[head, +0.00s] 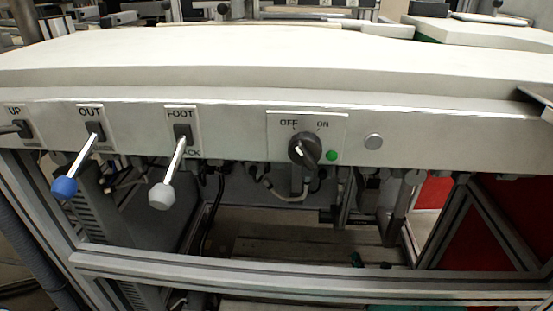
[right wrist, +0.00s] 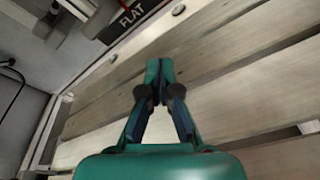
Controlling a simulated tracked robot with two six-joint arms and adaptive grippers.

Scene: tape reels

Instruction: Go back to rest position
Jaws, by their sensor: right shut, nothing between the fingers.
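My right gripper (right wrist: 160,68) is green with dark joints. Its fingers are together with nothing between them, and it is above pale wooden slats (right wrist: 225,60) in the right wrist view. My left gripper is in neither view.
A white machine front (head: 455,132) carries a blue-knobbed lever (head: 65,186), a grey-knobbed lever (head: 162,196), an OFF/ON switch (head: 303,148) and a green button (head: 332,156). A metal rail (head: 300,276) crosses below. A dark FLAT bar (right wrist: 125,22) lies near the slats.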

